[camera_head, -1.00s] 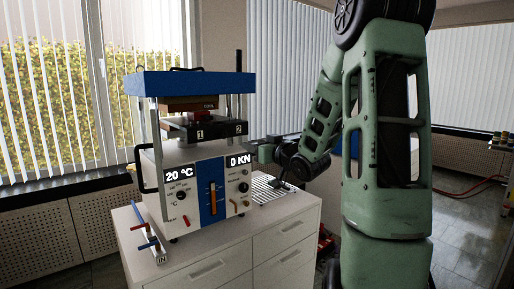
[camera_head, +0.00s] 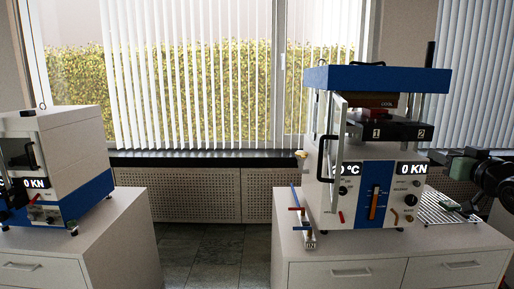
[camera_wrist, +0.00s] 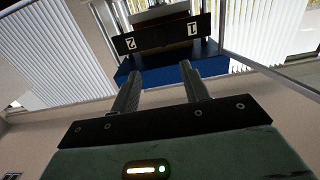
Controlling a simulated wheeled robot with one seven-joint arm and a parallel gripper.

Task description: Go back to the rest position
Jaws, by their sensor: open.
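My gripper shows at the right edge of the head view, its green body (camera_head: 463,168) beside the right-hand press (camera_head: 376,78). Its fingers cannot be made out there. In the wrist view the two dark fingers of my gripper (camera_wrist: 158,75) stand apart with nothing between them. Beyond them the press appears upside down, with its blue top (camera_wrist: 150,72) and the black block marked 1 and 2 (camera_wrist: 165,36). In the head view a reddish-brown piece (camera_head: 376,114) sits above that block (camera_head: 393,131). Most of my arm is out of view.
The press stands on a white cabinet (camera_head: 345,273), with a small lever stand (camera_head: 303,222) at its left and a metal grid (camera_head: 433,208) at its right. A second press (camera_head: 68,150) stands on another cabinet (camera_head: 105,240). Clear floor (camera_head: 210,255) lies between the cabinets.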

